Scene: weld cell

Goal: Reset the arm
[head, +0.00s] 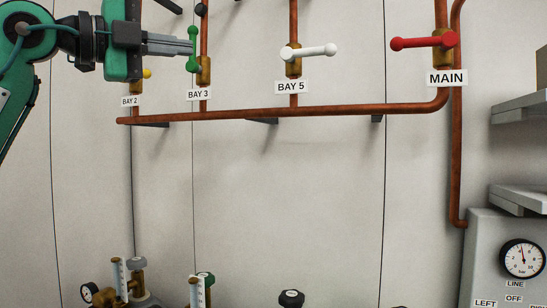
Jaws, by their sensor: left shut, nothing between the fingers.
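My left arm comes in from the upper left, and its gripper (188,46) is shut and empty. Its fingers point right, with their tips at the green handle (193,64) of the BAY 3 valve. I cannot tell whether they touch it. The green handle stands upright, along its pipe. The white handle (309,52) at BAY 5 and the red handle (422,42) at MAIN lie across their pipes. A yellow handle end (147,74) shows at BAY 2; the rest is hidden behind my gripper. My right gripper is out of view.
A copper pipe (340,110) runs along the wall below the valves. Grey shelves (520,108) and a panel with a gauge (522,258) stand at the right. Gas regulators (130,285) show at the lower left. The wall's middle is clear.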

